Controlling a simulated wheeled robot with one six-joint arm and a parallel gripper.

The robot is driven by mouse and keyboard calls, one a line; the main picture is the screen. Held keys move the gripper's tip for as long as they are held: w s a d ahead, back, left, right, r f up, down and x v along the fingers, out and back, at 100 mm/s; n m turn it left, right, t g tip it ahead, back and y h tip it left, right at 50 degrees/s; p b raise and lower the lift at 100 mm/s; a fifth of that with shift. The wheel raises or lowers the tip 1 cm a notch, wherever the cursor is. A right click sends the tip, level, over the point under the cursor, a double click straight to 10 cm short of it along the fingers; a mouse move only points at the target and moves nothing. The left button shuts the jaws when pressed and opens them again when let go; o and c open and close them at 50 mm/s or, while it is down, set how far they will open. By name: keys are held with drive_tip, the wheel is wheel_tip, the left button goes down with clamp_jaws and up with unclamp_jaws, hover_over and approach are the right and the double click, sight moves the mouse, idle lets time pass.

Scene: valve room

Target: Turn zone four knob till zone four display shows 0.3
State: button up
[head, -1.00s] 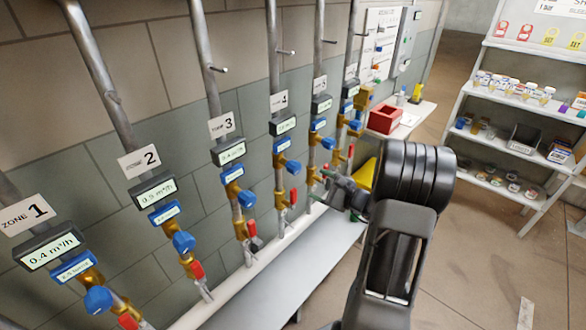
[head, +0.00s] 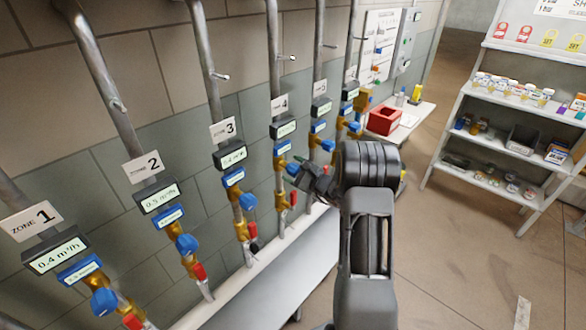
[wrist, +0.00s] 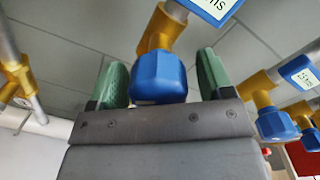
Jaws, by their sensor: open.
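The zone four label (head: 278,104) hangs on the fourth pipe, with the zone four display (head: 283,128) below it. Its digits are too small to read. The blue zone four knob (head: 293,169) is partly hidden by my gripper (head: 300,168). In the wrist view, a blue faceted knob (wrist: 158,77) on a brass fitting lies between the green fingers of my open gripper (wrist: 163,78). The left finger is very close to the knob; I cannot tell whether it touches. A gap shows at the right finger.
The zone three knob (head: 248,201) is to the left and the zone five knob (head: 327,145) to the right. A red lever (head: 293,198) sits below zone four. A red bin (head: 384,120) and a shelf rack (head: 510,130) stand right; floor between is open.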

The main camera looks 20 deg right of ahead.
drive_tip(key=shift+w+a, duration=0.15)
drive_tip(key=shift+w, duration=0.1)
drive_tip(key=shift+c, duration=0.2)
drive_tip(key=c, duration=0.9)
